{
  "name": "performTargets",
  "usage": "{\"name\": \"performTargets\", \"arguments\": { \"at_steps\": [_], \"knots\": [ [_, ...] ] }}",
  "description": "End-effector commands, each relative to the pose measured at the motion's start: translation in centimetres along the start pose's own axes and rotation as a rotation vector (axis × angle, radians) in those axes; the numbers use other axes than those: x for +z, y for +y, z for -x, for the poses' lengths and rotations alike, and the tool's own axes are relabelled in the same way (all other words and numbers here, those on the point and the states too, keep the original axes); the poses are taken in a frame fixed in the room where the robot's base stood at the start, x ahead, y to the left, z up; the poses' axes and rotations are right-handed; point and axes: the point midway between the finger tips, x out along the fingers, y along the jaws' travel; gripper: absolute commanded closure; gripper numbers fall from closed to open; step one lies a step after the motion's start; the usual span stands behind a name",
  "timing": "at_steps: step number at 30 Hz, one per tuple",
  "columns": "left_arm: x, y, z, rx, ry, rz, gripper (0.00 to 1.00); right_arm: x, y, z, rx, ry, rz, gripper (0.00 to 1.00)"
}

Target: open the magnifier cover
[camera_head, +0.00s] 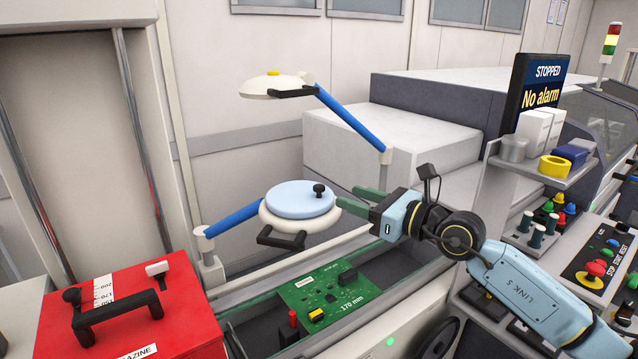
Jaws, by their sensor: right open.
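The magnifier (268,218) is a white round head on a blue arm, with a black handle at its front. Its light blue round cover (290,198) lies flat over the lens, closed. A small black knob (319,189) stands up near the right edge of the cover. My right gripper (347,197) comes in from the right with green fingers. It is open and empty, its fingertips just right of the knob and the magnifier's rim, seemingly apart from the knob. My left gripper is not in view.
A white lamp (272,87) on a blue arm hangs above. A green circuit board (322,298) lies on the conveyor below the magnifier. A red magazine box (180,318) stands at front left. A shelf (540,168) with tape rolls and a screen (535,90) are at right.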

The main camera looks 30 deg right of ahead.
Motion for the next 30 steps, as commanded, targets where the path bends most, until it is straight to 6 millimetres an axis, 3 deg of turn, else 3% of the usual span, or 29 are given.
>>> {"name": "performTargets", "arguments": {
  "at_steps": [15, 21, 30],
  "knots": [
    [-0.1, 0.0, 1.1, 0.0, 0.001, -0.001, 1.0, 0.1, 0.1, -7.9, 0.001, -0.003, -0.002, 0.58],
    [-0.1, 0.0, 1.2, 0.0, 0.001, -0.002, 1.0, 0.0, 0.1, -9.2, 0.001, -0.001, -0.002, 0.58],
    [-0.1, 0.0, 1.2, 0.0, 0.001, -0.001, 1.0, 0.0, 0.1, -9.3, 0.002, -0.001, -0.001, 0.58]
  ]
}}
